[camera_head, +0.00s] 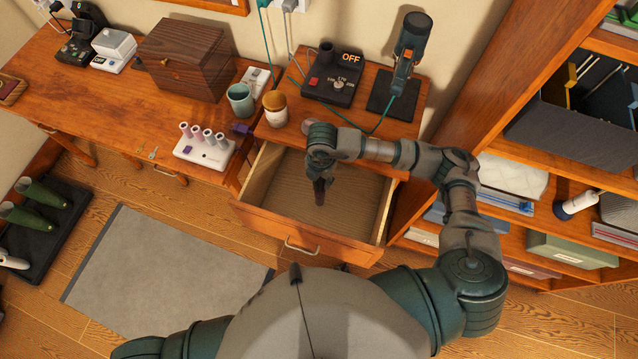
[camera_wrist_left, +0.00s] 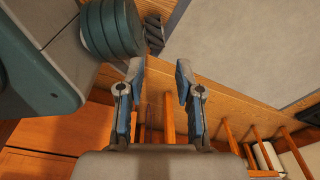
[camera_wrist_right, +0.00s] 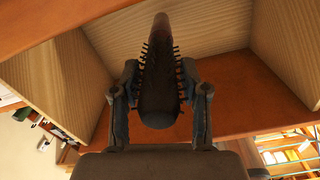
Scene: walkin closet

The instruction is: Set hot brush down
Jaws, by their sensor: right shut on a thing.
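The hot brush (camera_wrist_right: 159,90) is a dark rounded barrel with bristles along both sides. In the right wrist view it lies between the two fingers of my right gripper (camera_wrist_right: 158,78), which is shut on it. In the head view my right gripper (camera_head: 320,165) is over the open drawer (camera_head: 345,225), with the dark brush (camera_head: 319,192) pointing down from it. I cannot tell whether the brush touches the drawer's bottom. My left gripper (camera_wrist_left: 160,75) is open and empty in the left wrist view, and hidden in the head view.
A cable crosses the top. Shelves (camera_head: 560,190) stand right; a grey rug (camera_head: 165,270) lies left.

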